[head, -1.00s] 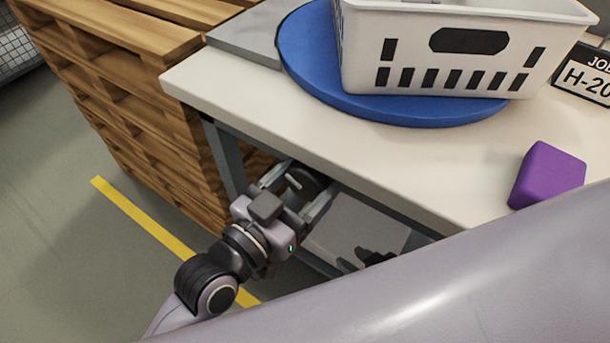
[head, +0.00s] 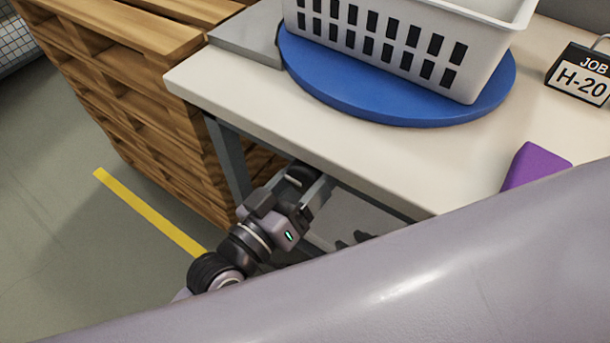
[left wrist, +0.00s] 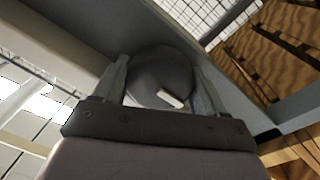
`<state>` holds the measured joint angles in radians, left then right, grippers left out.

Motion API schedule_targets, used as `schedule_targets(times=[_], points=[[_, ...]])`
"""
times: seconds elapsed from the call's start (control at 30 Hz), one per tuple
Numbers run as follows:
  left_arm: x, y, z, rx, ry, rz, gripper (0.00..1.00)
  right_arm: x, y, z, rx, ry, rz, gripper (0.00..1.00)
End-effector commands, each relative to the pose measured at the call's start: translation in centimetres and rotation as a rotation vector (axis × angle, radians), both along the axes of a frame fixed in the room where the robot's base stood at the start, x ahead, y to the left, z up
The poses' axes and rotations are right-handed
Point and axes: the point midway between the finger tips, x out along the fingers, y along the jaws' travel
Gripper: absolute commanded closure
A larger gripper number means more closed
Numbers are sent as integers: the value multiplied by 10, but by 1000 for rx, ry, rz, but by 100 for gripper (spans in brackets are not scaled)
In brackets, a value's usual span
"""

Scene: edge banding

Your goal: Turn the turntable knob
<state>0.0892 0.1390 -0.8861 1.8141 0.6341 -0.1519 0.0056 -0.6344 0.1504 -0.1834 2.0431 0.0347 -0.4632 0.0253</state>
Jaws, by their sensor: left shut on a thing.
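The blue turntable (head: 400,108) lies on the white workbench, with a white slotted basket (head: 400,45) on it at an angle to the front edge. The knob (left wrist: 160,72) is a dark round disc with a small white bar on it, under the bench top in the left wrist view. My left gripper (head: 306,180) reaches under the front edge; in the left wrist view its fingers (left wrist: 160,82) are on either side of the knob, shut on it. Dark tips, seemingly my right gripper (head: 355,239), show lower down, mostly hidden behind my grey arm link.
A purple block (head: 536,166) is on the bench at right, partly hidden by my arm link. A black JOB H-20 sign (head: 582,75) stands behind it. Wooden pallets (head: 150,100) are stacked at left. The bench's front left (head: 240,85) is clear.

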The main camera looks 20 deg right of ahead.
Motion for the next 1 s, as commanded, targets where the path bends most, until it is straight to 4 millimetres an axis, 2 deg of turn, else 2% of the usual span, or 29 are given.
schedule_targets(times=[0.27,0.3,0.33,0.7,1.0], points=[[-1,-1,-1,2,0,-2,59,0,0,0,1,-1,-1,62],[-1,-1,-1,2,0,-2,15,0,0,0,1,-1,-1,62],[-1,-1,-1,2,0,-2,6,0,0,0,1,-1,-1,62],[-2,3,-1,2,-1,0,4,0,0,1,2,-1,0,62],[-23,34,-4,5,0,-1,4,0,0,3,2,-1,0,62]])
